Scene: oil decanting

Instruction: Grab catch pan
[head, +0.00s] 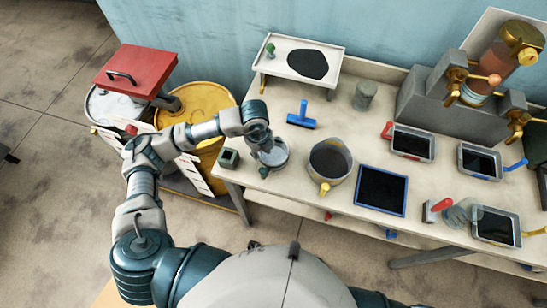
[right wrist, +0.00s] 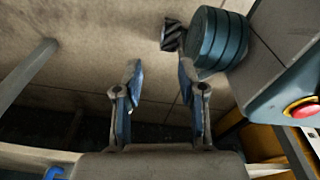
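I cannot tell for certain which vessel is the catch pan. A small round grey pan (head: 274,160) stands near the table's front left, and my left gripper (head: 265,144) is down at its rim, partly covering it. Whether the fingers are closed on the rim is too small to tell. A larger round dark-bottomed pan (head: 318,176) with a yellow spout or handle stands to its right. Several flat dark trays, including a blue-rimmed one (head: 382,211), lie further right. My right gripper (right wrist: 160,85) is open and empty in the right wrist view, above the floor.
The table (head: 290,200) stands against a blue wall. A blue T-shaped tool (head: 302,121), a grey cylinder (head: 364,96) and a raised white tray (head: 335,54) are behind the pans.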

